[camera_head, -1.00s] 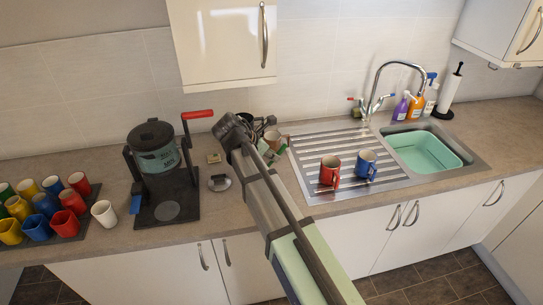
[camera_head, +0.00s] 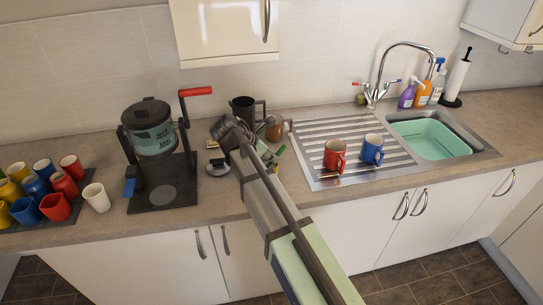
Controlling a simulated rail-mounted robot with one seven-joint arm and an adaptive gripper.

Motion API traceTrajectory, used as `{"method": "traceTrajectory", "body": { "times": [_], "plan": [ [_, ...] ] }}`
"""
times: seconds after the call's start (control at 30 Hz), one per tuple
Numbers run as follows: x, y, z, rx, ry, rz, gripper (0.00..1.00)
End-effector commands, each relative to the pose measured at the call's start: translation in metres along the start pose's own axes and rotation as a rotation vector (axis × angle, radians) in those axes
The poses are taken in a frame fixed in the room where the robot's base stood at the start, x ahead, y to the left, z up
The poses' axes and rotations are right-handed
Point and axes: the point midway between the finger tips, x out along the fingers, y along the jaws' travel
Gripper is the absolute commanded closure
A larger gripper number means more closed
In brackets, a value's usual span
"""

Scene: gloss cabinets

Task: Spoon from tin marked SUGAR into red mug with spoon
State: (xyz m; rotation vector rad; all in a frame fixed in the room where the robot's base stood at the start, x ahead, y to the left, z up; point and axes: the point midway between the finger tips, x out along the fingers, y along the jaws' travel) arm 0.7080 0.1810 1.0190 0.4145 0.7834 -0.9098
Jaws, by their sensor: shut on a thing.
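The red mug (camera_head: 335,154) stands upright on the ridged metal drainer, with its handle to the right. The end of my arm with my gripper (camera_head: 256,138) is over the counter left of the drainer. My arm covers much of it, and its fingertips are hard to make out. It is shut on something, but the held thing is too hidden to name. Small containers with green and yellow parts (camera_head: 274,154) show just right of my arm, partly covered. I can read no SUGAR label, and I cannot pick out the spoon.
A blue mug (camera_head: 371,149) stands close right of the red one. A dark jug (camera_head: 243,107) and a brown round pot (camera_head: 274,130) stand behind my arm. A black machine with a red lever (camera_head: 152,130) and several coloured cups (camera_head: 42,187) are left. The sink holds a green basin (camera_head: 432,138).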

Motion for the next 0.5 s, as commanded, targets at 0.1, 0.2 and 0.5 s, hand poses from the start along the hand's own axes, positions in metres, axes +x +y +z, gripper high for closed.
{"method": "traceTrajectory", "body": {
  "times": [0.1,0.2,0.5],
  "plan": [
    [-0.007,0.0,0.008,0.001,0.0,0.0,1.0],
    [-0.014,0.0,0.014,0.001,0.0,0.0,1.0],
    [-0.031,0.0,0.031,0.002,0.0,0.0,1.0]
  ]
}}
